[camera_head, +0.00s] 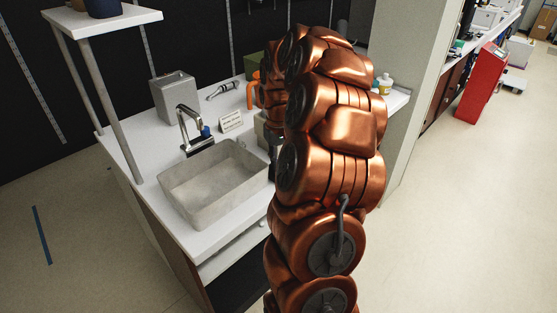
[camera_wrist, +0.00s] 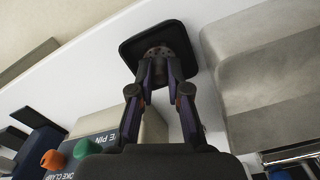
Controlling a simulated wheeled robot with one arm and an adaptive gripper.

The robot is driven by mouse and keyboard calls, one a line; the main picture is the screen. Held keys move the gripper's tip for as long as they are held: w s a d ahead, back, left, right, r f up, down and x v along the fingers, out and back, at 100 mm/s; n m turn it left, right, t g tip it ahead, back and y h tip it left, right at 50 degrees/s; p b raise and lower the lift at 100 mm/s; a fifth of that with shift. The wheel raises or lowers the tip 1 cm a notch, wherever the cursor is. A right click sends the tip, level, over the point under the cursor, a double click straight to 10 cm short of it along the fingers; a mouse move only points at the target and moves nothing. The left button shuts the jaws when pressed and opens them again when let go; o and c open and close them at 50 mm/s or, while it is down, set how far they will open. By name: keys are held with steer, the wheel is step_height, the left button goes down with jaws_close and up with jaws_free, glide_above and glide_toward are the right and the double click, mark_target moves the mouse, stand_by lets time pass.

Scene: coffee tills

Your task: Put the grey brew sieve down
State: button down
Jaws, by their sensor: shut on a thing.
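In the wrist view my gripper (camera_wrist: 160,73) reaches over the white counter, its fingertips closed around a small, dark, speckled round piece (camera_wrist: 158,52), which looks like the grey brew sieve. Only its top shows between the fingertips. A black square pad with rounded corners (camera_wrist: 132,48) lies directly beyond and around it in the picture. I cannot tell whether the sieve touches the pad or is just above it. In the head view my copper-coloured arm hides the gripper and the sieve.
A labelled box (camera_wrist: 100,143) with orange and green knobs stands close at left. A grey container (camera_head: 174,97) stands behind.

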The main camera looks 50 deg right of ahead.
steer(key=shift+f, duration=0.15)
steer(key=shift+f, duration=0.1)
steer(key=c, duration=1.1)
jaws_free()
steer(key=shift+c, duration=0.2)
step_height(320, 180, up, 12)
steer(key=shift+r+b, duration=0.2)
steer(key=shift+b, duration=0.2)
steer(key=shift+a, duration=0.15)
